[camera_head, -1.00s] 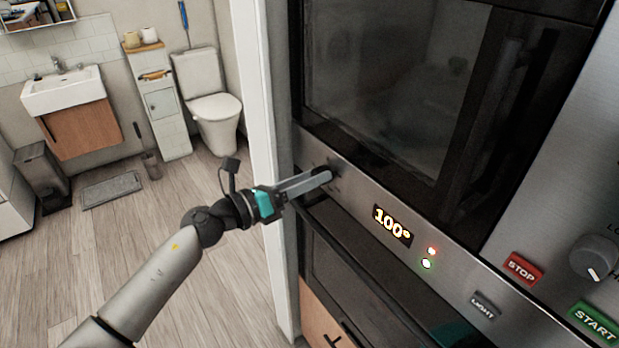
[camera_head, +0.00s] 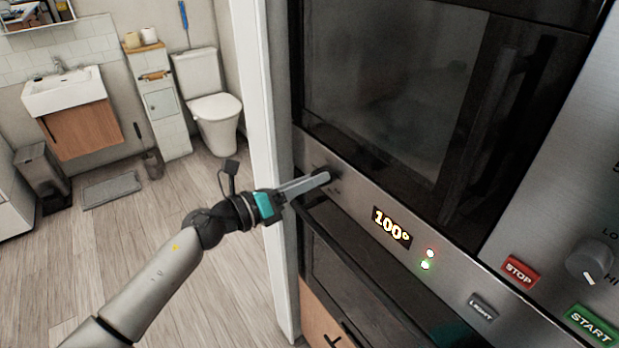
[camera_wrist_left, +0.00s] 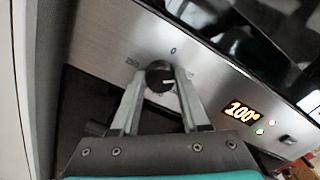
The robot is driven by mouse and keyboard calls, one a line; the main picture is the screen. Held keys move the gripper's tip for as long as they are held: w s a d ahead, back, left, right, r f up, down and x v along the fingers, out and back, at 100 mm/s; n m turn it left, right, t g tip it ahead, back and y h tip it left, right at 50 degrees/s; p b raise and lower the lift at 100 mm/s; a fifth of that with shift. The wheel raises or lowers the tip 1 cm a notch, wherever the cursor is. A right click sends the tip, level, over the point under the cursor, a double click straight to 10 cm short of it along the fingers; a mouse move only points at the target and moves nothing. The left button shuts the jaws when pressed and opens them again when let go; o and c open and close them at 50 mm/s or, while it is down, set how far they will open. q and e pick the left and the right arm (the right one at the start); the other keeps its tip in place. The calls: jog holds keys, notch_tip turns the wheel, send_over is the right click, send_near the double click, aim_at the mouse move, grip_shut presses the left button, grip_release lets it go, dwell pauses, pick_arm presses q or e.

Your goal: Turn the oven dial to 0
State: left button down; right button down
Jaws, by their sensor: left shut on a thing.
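The oven dial (camera_wrist_left: 160,76) is a round black knob with a light pointer mark, on the steel control panel. In the left wrist view it sits between the fingertips of my left gripper (camera_wrist_left: 158,80), which is shut on it. In the head view my left gripper (camera_head: 322,178) reaches the left end of the panel, and its fingers hide most of the dial. A "0" mark (camera_wrist_left: 174,50) shows on the panel just above the dial. The oven display (camera_head: 392,227) reads 100°. My right gripper is not in view.
Red and green lights (camera_head: 428,258) glow beside the display. The panel also has a STOP button (camera_head: 518,271), a START button (camera_head: 592,325) and a grey knob (camera_head: 590,262) at right. A white door frame (camera_head: 262,150) stands close left of the oven. The floor at left is open.

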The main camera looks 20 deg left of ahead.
pick_arm(q)
jog(key=n+p, duration=0.3)
jog(key=n, duration=0.3)
jog(key=shift+a+p, duration=0.1)
jog(key=shift+p, duration=0.25)
jog(key=n+p, duration=0.2)
jog(key=n, duration=0.2)
jog(key=shift+f+n, duration=0.15)
jog(key=shift+n, duration=0.25)
jog(key=shift+c, duration=2)
grip_release()
jog(key=b+v, duration=0.1)
jog(key=v, duration=1.4)
